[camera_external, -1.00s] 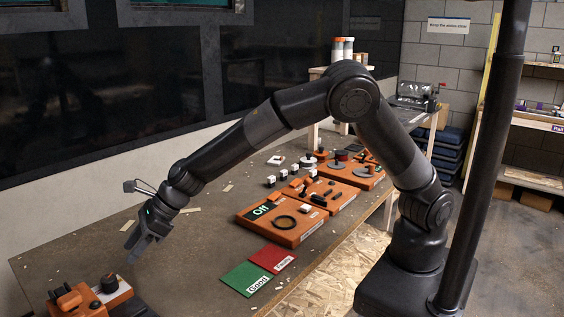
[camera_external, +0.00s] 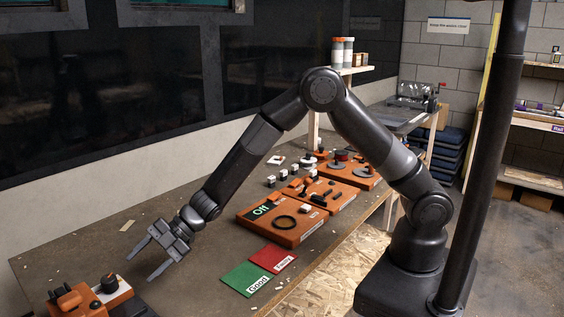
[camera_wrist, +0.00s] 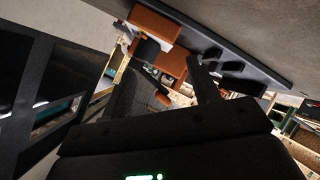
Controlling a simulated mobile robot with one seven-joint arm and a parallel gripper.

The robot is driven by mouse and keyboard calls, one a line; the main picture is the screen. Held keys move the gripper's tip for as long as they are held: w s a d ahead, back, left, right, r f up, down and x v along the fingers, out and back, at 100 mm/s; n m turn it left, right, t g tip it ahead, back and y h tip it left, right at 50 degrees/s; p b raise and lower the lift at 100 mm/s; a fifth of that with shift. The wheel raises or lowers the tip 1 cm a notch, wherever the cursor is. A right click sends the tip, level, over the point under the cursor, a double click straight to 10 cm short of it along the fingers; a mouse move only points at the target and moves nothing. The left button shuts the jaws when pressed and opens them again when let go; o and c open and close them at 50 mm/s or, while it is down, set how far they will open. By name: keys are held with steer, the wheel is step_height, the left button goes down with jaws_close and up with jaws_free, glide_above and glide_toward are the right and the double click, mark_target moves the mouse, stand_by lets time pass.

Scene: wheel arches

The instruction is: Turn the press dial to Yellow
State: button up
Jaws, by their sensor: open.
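An orange press unit (camera_external: 82,299) stands at the near left corner of the bench, partly cut off by the picture's bottom edge. A black round knob (camera_external: 109,283), which looks like the dial, sits upright on its white-topped part. My gripper (camera_external: 141,268) is open and empty, to the right of the knob and apart from it, fingers pointing down and left. In the wrist view, orange blocks (camera_wrist: 152,24) and a dark part show beyond the fingers, tilted and partly hidden. No colour marks around the dial can be made out.
A green "Good" mat (camera_external: 246,280) and a red mat (camera_external: 273,258) lie right of my gripper. An orange panel reading "Off" (camera_external: 283,237) and further orange panels (camera_external: 327,198) stand behind them. The bench top (camera_external: 105,245) behind the press unit is mostly clear.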

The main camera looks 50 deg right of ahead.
mark_target(108, 278)
steer(key=m, duration=0.4)
steer(key=r+m+y, duration=0.1)
steer(key=m, duration=0.1)
steer(key=shift+w+d+t, duration=0.3)
steer(key=shift+d+t, duration=0.1)
steer(key=w+a+f+m, duration=0.1)
steer(key=a, duration=0.2)
steer(key=w+a+f+m, duration=0.1)
steer(key=a, duration=0.2)
steer(key=a+f+m, duration=0.1)
steer(key=a, duration=0.2)
steer(key=shift+w+a+f, duration=0.1)
steer(key=shift+w+a, duration=0.15)
steer(key=shift+w, duration=0.15)
steer(key=shift+y, duration=0.3)
steer(key=c, duration=1)
steer(key=shift+o, duration=0.2)
steer(key=shift+n+g, duration=0.4)
steer(key=shift+g, duration=0.3)
